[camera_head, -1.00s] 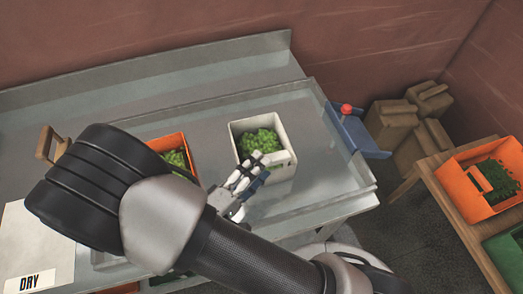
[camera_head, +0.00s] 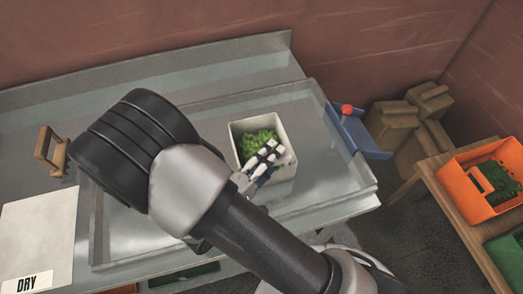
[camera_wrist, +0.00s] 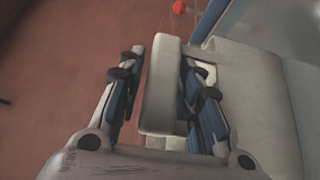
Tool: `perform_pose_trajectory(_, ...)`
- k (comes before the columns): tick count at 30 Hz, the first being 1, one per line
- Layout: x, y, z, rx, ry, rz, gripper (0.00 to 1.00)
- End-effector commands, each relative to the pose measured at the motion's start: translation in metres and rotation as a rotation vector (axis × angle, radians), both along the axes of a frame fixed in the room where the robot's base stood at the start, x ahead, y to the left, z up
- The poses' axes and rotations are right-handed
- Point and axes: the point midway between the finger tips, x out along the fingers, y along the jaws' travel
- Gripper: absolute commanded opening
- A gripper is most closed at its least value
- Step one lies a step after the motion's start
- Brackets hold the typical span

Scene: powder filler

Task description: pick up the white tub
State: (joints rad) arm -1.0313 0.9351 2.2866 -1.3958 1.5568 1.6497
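The white tub (camera_head: 284,136) stands upright in the metal tray, near its middle, with green contents (camera_head: 257,140) inside. A narrow gap shows on the left; contact on the right is unclear.
The shallow metal tray (camera_head: 325,185) lies on the bench. A blue piece with a red knob (camera_head: 347,108) stands at its right end. An orange tub (camera_head: 455,178) is on the wooden table at right. A DRY sheet (camera_head: 40,235) lies at left.

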Motion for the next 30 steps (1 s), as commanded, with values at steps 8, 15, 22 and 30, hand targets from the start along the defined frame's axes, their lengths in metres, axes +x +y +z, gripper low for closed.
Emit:
perform_pose_trajectory(8,0.0000,0.0001,-0.0001,0.000,0.000,0.000,0.11)
perform_pose_trajectory(15,-0.0002,0.0001,-0.0001,0.000,0.000,0.000,0.00)
perform_pose_trajectory(22,-0.0002,0.0001,-0.0001,0.000,0.000,0.000,0.00)
perform_pose_trajectory(30,-0.0001,0.0002,0.0003,0.000,-0.001,0.000,0.00)
